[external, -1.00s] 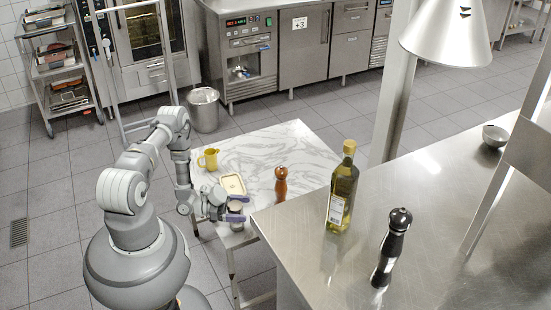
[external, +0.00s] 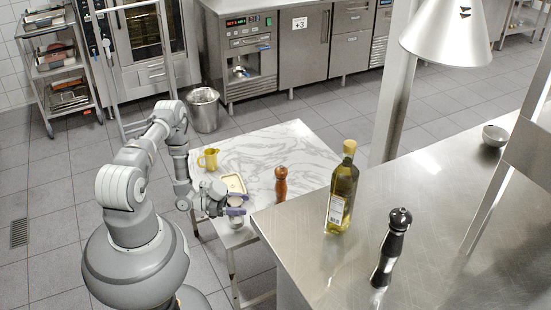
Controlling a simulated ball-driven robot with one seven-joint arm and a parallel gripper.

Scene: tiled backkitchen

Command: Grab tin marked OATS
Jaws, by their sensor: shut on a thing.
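My gripper (external: 238,204) is at the near left corner of the marble-topped table, its purple-tipped fingers shut on a small round tin (external: 236,221). The tin's pale top shows between the fingers and its grey side shows below them. Its marking is too small to read, so I cannot tell if it says OATS. I cannot tell for sure whether its base touches the table.
On the marble table (external: 290,145) are a yellow mug (external: 208,159), a cream rectangular dish (external: 233,184) close behind my gripper, and a brown pepper mill (external: 281,184) to the right. The steel counter (external: 300,255) stands close on the right with an oil bottle (external: 341,190) and black mill (external: 391,248).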

